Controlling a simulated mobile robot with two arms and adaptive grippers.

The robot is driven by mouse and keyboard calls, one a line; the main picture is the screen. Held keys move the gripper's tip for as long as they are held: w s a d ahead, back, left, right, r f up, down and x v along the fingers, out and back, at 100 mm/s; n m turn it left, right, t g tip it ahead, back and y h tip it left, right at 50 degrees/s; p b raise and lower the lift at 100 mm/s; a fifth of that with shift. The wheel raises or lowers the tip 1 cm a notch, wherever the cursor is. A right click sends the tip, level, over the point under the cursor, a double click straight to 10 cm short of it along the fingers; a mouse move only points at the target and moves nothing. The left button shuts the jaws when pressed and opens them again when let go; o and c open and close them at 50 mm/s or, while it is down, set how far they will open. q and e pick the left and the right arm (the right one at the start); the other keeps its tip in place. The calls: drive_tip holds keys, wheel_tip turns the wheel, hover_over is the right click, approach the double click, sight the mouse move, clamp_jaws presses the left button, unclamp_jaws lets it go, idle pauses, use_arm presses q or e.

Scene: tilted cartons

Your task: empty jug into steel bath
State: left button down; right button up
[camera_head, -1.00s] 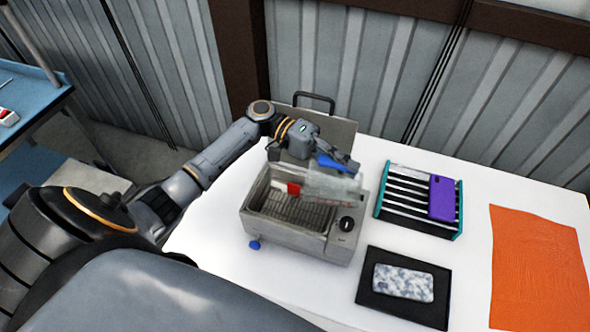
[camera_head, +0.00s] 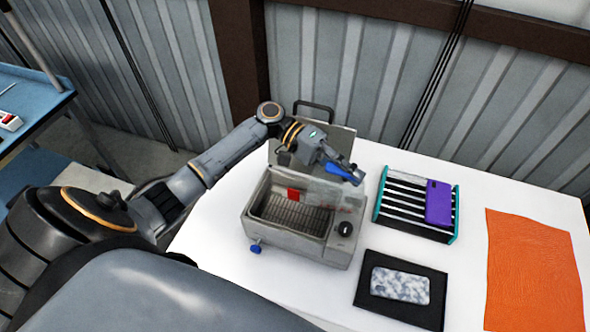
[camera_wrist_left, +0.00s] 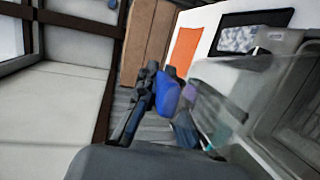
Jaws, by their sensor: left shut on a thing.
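The steel bath (camera_head: 279,236) stands on the white table with its lid (camera_head: 340,141) raised behind it. A clear jug (camera_head: 325,190) with a blue handle (camera_head: 336,171) is over the bath's opening, tipped well over with its body toward the left. A red patch (camera_head: 292,194) shows at its left end. My left gripper (camera_head: 354,174) is shut on the handle. In the left wrist view the blue handle (camera_wrist_left: 168,92) is between the dark fingers, and the clear jug (camera_wrist_left: 255,95) fills the right side. I cannot make out any liquid. My right gripper is not in view.
Right of the bath is a slotted rack (camera_head: 397,206) with a purple case (camera_head: 439,202) on it. In front lies a black mat (camera_head: 370,301) with a mottled block (camera_head: 400,285). An orange cloth (camera_head: 533,265) lies at the right. A blue bench (camera_head: 28,128) stands at far left.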

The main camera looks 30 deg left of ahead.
sight(365, 188)
use_arm(q)
drive_tip(key=shift+w+d+y+b, duration=0.2)
drive_tip(key=shift+d+y, duration=0.1)
drive_tip(key=shift+d, duration=0.3)
drive_tip(key=shift+w+d+y+b, duration=0.15)
drive_tip(key=shift+d+y, duration=0.15)
drive_tip(key=shift+d, duration=0.25)
drive_tip(key=shift+w+d+n+g+y, duration=0.3)
drive_tip(key=shift+w+d+y, duration=0.1)
drive_tip(key=shift+d, duration=0.3)
drive_tip(key=w+d+f+n+g+y, duration=0.3)
drive_tip(key=d+f+y, duration=0.3)
drive_tip(key=y, duration=0.6)
drive_tip(key=shift+d+f+g+y, duration=0.3)
drive_tip(key=shift+d+y, duration=0.1)
drive_tip(key=shift+d, duration=0.2)
